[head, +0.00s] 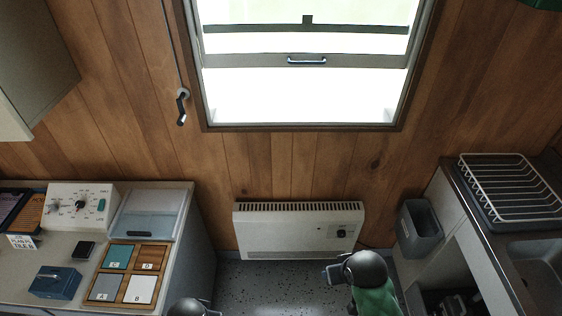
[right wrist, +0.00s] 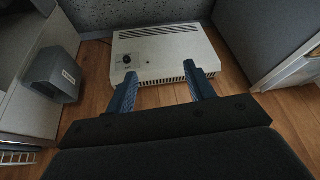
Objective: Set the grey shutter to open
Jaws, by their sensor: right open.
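A window (head: 307,60) with a pale frame fills the top middle of the head view, bright outside. A metal handle (head: 307,60) sits on its cross rail. A crank with a dark grip (head: 182,106) hangs on a rod left of the frame. On the left counter a box with a pale grey panel (head: 150,213) has a dark handle low on its front. I cannot tell which part is the grey shutter. My right gripper (head: 333,274) is low before the heater; in the right wrist view its blue fingers (right wrist: 161,88) are apart and empty. My left gripper's fingers are out of view.
A white heater (head: 298,232) stands below the window. The left counter also holds a dial unit (head: 78,207), a blue box (head: 55,283) and a tile board (head: 128,277). At right are a grey bin (head: 420,228) and a dish rack (head: 510,190). Speckled floor between is clear.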

